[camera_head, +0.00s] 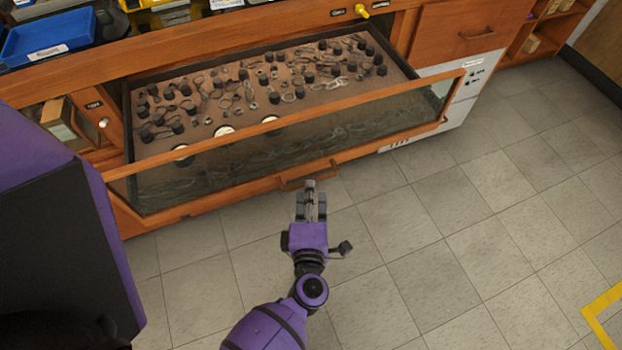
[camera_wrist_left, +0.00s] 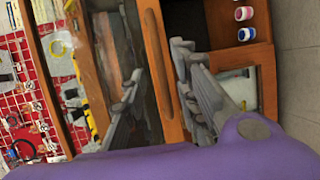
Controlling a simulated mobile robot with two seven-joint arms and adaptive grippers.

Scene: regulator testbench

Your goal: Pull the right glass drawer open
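The wide glass-fronted drawer (camera_head: 420,108) has an orange wooden frame and stands pulled out from the bench. Its inside shows from above, holding many dark knobs and metal loops. Its wooden handle (camera_head: 306,178) is at the bottom middle of the front. My left gripper (camera_head: 310,187) is right at the handle in the head view. In the left wrist view its two fingers (camera_wrist_left: 157,60) stand apart, with the wooden front behind them. I cannot tell whether they touch the handle. My right gripper is not in view.
A blue bin (camera_head: 48,38) stands on the bench top at the upper left. A small glass compartment (camera_head: 68,125) is left of the drawer. A closed wooden drawer (camera_head: 465,30) is at the upper right. The tiled floor (camera_head: 450,215) in front is clear.

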